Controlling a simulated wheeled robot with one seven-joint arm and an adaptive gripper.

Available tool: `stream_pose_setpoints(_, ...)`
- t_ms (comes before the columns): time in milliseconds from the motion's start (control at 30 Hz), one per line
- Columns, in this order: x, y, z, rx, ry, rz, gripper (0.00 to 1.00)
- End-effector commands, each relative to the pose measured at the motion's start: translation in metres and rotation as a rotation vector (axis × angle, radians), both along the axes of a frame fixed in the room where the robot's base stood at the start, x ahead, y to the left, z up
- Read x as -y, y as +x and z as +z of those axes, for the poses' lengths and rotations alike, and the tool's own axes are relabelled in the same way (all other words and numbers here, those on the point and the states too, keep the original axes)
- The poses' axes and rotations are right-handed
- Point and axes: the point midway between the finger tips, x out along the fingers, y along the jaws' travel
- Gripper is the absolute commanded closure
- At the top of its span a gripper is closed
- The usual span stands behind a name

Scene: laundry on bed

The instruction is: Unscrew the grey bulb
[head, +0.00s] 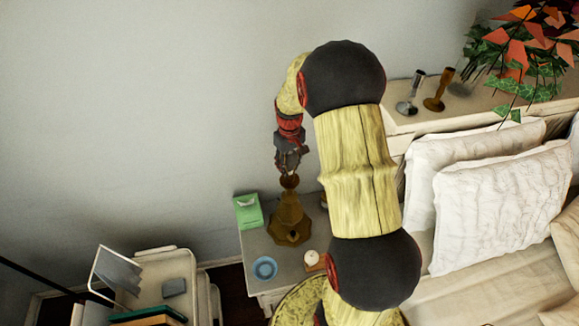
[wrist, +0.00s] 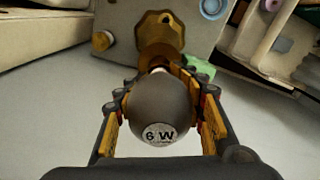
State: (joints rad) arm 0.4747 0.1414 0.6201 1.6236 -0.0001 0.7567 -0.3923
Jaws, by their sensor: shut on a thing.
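The grey bulb (wrist: 160,112) fills the middle of the wrist view, with "6 W" printed on its rounded end. My gripper (head: 289,165) is above the brass lamp (head: 290,217) on the nightstand. In the wrist view my gripper (wrist: 161,115) has one finger on each side of the bulb, shut on it. The brass lamp base (wrist: 160,30) shows beyond the bulb. The bulb's neck points toward the lamp's socket; I cannot tell whether it is still threaded in. In the head view the bulb is hidden by the gripper.
The nightstand (head: 262,243) also holds a green tissue box (head: 248,212), a blue dish (head: 264,269) and a small white round item (head: 311,258). The bed with pillows (head: 505,205) is at right. A chair with books (head: 150,313) is at lower left. The wall is close behind.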

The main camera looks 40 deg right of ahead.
Motion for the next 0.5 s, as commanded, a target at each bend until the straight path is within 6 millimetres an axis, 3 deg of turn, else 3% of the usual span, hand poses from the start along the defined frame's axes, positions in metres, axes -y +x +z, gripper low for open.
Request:
stream_pose_setpoints(233, 0.0001, -0.0001, -0.0001, 0.0, 0.0, 0.23, 0.87)
stream_pose_setpoints(500, 0.0001, -0.0001, 0.0002, 0.0, 0.0, 0.279, 0.87)
